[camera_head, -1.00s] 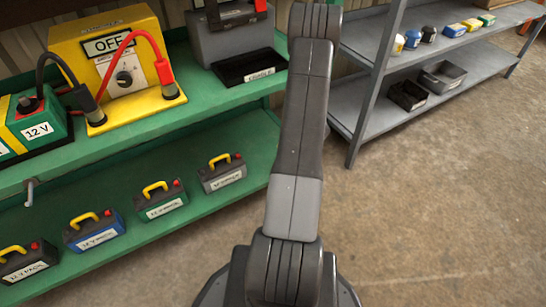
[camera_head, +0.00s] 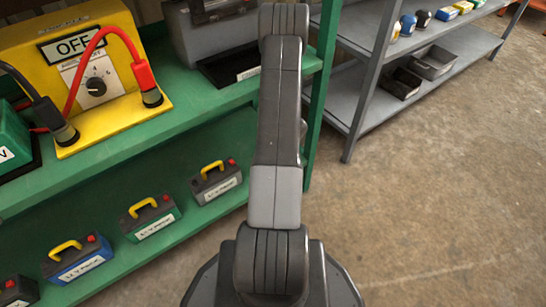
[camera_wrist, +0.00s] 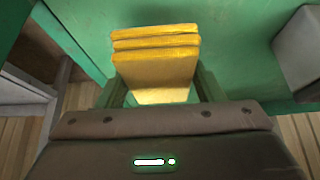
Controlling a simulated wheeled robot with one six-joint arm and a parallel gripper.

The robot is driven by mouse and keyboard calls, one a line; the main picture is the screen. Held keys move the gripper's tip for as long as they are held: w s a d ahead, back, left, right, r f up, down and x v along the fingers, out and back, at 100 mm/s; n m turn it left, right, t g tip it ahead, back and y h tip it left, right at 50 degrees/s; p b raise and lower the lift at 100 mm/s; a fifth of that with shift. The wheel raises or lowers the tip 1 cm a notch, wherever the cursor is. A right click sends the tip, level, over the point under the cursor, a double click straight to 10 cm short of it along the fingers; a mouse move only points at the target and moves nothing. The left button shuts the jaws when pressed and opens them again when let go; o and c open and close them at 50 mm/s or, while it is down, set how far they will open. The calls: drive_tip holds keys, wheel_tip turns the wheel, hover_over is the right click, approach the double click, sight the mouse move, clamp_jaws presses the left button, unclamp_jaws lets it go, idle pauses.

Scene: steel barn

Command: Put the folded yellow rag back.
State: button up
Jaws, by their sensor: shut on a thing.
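The folded yellow rag (camera_wrist: 155,66) is a thick stack of folds in the middle of the wrist view. My gripper (camera_wrist: 160,96) is shut on it, with a green finger showing on each side. A green surface fills the view behind the rag; I cannot tell how far off it is. In the head view my arm runs up the middle, and neither the gripper nor the rag shows.
A green bench (camera_head: 150,125) at left bears a yellow switch box (camera_head: 75,70) marked OFF and a grey unit (camera_head: 215,35). Several small batteries (camera_head: 217,181) stand on its lower shelf. A grey rack (camera_head: 362,95) with bins (camera_head: 433,62) stands at right. Floor (camera_head: 430,190) is clear there.

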wheel_tip(320, 180, down, 4)
drive_tip(key=shift+f+b, duration=0.1)
drive_tip(key=shift+b, duration=0.75)
drive_tip(key=shift+f+b, duration=0.35)
drive_tip(key=shift+f, duration=0.05)
drive_tip(key=o, duration=0.9)
drive_tip(key=shift+s+d+f, duration=0.1)
drive_tip(key=shift+o, duration=0.2)
drive_tip(key=shift+s+a+f, duration=0.1)
drive_tip(key=shift+a, duration=0.1)
drive_tip(key=shift+r+p, duration=0.45)
drive_tip(key=shift+r, duration=0.2)
drive_tip(key=p+v, duration=0.4)
drive_tip(key=v, duration=0.7)
drive_tip(key=shift+d+r+p, duration=0.15)
drive_tip(key=shift+r+p, duration=0.15)
drive_tip(key=shift+r, duration=0.15)
